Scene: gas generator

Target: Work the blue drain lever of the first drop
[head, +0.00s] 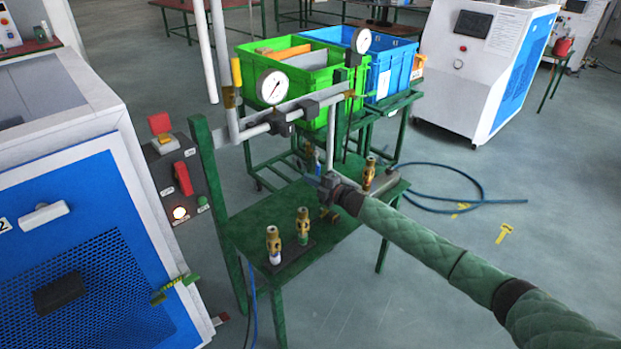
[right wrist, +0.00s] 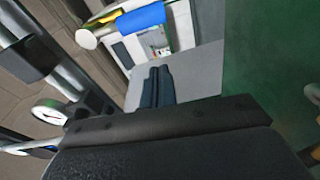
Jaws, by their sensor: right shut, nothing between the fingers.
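My right arm comes in from the lower right, and my right gripper (head: 330,190) is at the foot of a grey vertical pipe drop (head: 331,140), above the green table. In the right wrist view its dark fingers (right wrist: 158,86) are shut together with nothing between them. A blue lever-like piece (right wrist: 141,19) with a yellow part beside it shows beyond the fingertips, apart from them. In the head view only a small bit of blue (head: 312,180) shows beside the gripper; the gripper hides most of that spot. My left gripper is not in view.
The green table (head: 345,232) carries several brass fittings, such as one at its front left (head: 273,245). Two pressure gauges (head: 272,87) stand on the pipe header. A switch panel (head: 178,180) is at left. Green (head: 300,90) and blue crates (head: 393,75) stand behind. A blue hose lies on the floor.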

